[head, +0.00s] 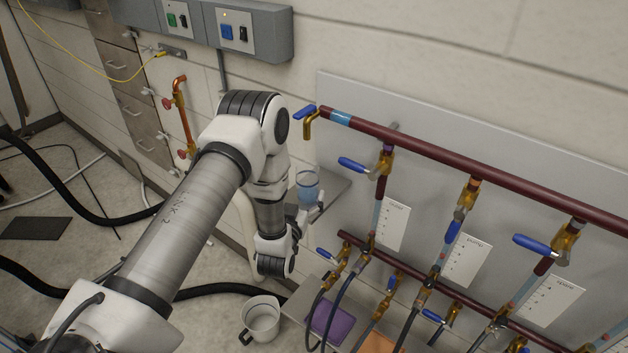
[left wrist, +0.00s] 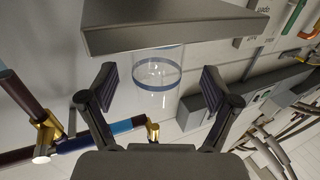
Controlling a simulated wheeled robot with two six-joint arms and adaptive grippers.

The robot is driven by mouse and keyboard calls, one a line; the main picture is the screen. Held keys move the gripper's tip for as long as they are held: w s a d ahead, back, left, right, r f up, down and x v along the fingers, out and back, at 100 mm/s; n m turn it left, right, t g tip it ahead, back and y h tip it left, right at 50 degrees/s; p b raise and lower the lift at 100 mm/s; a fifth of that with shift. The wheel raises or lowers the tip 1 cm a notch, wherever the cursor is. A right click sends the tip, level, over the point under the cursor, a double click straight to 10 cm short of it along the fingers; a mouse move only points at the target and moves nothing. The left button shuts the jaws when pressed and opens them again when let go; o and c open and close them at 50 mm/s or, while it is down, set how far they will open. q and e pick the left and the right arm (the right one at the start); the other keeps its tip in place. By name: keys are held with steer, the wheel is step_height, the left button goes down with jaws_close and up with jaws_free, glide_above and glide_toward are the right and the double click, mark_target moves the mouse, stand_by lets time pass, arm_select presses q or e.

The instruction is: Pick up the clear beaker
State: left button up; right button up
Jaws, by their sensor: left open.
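The clear beaker (head: 307,187) has blue bands and stands on a small grey wall shelf (head: 334,187) in the head view. In the left wrist view the picture is upside down: the beaker (left wrist: 157,68) shows below the shelf slab (left wrist: 170,28), between the two fingers in the picture. My left gripper (left wrist: 159,78) is open, with a dark-padded finger on either side of the beaker and visible gaps to both. My right gripper is in neither view.
Dark red pipes (head: 440,150) with brass valves and blue handles (head: 358,165) run along the wall panel right of the beaker. A grey pot (head: 262,318) stands low in front. Black hoses (head: 215,290) lie across the floor at left.

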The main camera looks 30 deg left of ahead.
mark_target(305, 191)
arm_select(q)
steer(key=x, duration=0.2)
steer(key=p+x, duration=0.1)
steer(key=x, duration=0.1)
steer(key=shift+w+d+f, duration=0.15)
steer(key=shift+w, duration=0.1)
steer(key=shift+s, duration=0.15)
steer(key=c, duration=1.4)
